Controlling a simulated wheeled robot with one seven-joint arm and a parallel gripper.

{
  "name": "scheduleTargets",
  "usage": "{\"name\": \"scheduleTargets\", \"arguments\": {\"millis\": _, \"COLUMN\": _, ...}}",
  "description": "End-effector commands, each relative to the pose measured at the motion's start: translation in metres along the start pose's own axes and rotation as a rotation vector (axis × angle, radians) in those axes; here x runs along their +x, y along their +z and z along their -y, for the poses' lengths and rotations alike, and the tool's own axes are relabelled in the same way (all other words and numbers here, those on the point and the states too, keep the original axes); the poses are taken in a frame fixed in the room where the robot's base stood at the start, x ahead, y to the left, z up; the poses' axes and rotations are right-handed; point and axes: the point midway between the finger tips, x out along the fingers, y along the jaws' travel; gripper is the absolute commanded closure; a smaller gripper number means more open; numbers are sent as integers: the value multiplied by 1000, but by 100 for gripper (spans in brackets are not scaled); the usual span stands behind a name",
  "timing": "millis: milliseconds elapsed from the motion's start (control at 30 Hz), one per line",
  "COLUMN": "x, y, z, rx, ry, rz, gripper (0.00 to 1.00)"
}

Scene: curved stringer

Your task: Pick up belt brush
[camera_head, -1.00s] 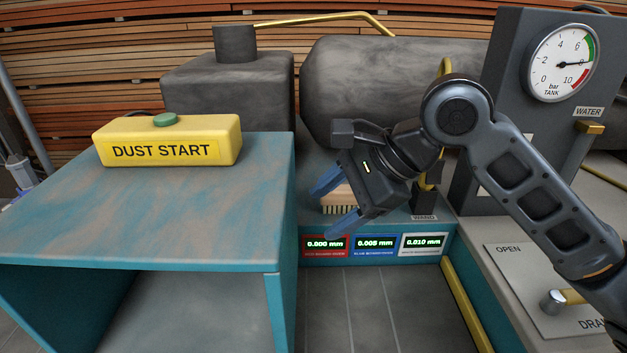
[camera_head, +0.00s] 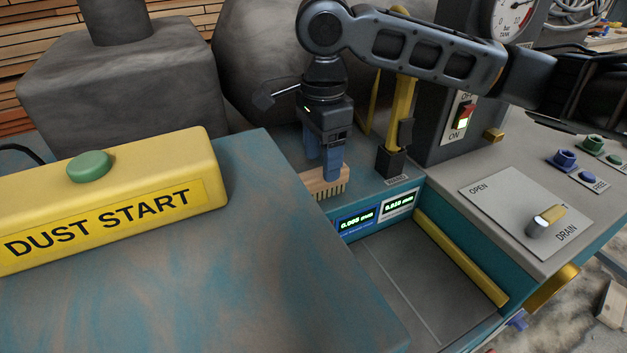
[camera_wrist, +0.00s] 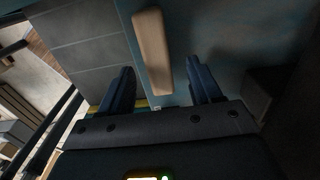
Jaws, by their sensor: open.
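In the wrist view my gripper (camera_wrist: 160,82) is open, with nothing held. I cannot tell whether a fingertip touches the brush.
A yellow DUST START box (camera_head: 110,205) with a green button stands on a teal cabinet (camera_head: 290,290) at the left. A yellow-handled upright (camera_head: 399,120) stands just right of my gripper. Grey tanks stand behind. A panel with a DRAIN lever (camera_head: 545,220) is at the right.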

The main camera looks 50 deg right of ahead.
Motion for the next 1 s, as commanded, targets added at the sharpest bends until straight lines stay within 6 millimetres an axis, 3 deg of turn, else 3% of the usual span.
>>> {"name": "scheduleTargets", "arguments": {"millis": 400, "x": 51, "y": 2, "z": -2, "rx": -1, "ry": 0, "rz": 0, "gripper": 36}}
{"name": "scheduleTargets", "arguments": {"millis": 700, "x": 57, "y": 2, "z": -2, "rx": -2, "ry": -1, "rz": 1, "gripper": 36}}
{"name": "scheduleTargets", "arguments": {"millis": 1000, "x": 57, "y": 2, "z": -2, "rx": -2, "ry": -1, "rz": 2, "gripper": 63}}
